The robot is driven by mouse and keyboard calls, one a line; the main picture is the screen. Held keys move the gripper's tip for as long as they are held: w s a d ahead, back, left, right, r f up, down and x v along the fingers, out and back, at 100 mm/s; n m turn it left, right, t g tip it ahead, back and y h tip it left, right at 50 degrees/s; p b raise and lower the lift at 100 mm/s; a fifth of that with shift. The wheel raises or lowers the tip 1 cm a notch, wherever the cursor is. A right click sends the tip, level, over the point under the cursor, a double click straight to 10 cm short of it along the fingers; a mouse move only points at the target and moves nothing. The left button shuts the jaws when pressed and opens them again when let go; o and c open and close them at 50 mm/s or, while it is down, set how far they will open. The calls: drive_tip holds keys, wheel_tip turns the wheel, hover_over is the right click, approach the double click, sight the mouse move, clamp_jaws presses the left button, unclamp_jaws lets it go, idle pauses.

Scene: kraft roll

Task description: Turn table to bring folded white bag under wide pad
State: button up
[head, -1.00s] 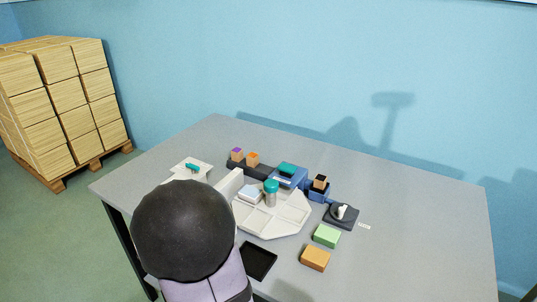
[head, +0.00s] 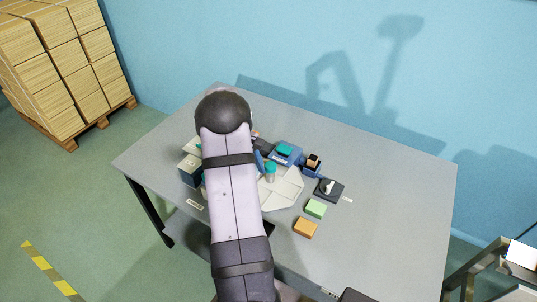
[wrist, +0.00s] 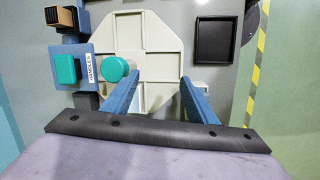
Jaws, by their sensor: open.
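The white, eight-sided turntable (wrist: 161,58) has raised dividers and shows in the wrist view. It also shows in the head view (head: 288,188), partly behind my arm. My gripper (wrist: 160,78) is open, its two blue fingers spread over the near part of the turntable with nothing seen between them. A teal-topped cylinder (wrist: 115,68) stands beside the left finger; it also shows in the head view (head: 270,170). A wider teal square (wrist: 64,69) is on the blue unit labelled HANDLES. I cannot tell which is the wide pad. I cannot make out the folded white bag now.
An empty black tray (wrist: 213,41) lies right of the turntable in the wrist view. In the head view, a green block (head: 316,208), an orange block (head: 305,228) and a dark base with a white knob (head: 328,188) stand right of the turntable. The table's right side is clear.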

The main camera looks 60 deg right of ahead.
sight(270, 165)
drive_tip(key=d+r+n+h, duration=0.1)
drive_tip(key=d+r+n, duration=0.4)
drive_tip(key=n, duration=0.6)
drive_tip(key=shift+w+d+r+g+h, duration=0.2)
drive_tip(key=shift+d+r+g+h, duration=0.2)
drive_tip(key=shift+r, duration=0.3)
drive_tip(key=shift+f, duration=0.1)
drive_tip(key=shift+p+x, duration=1.35)
drive_tip(key=shift+x, duration=2.25)
clamp_jaws()
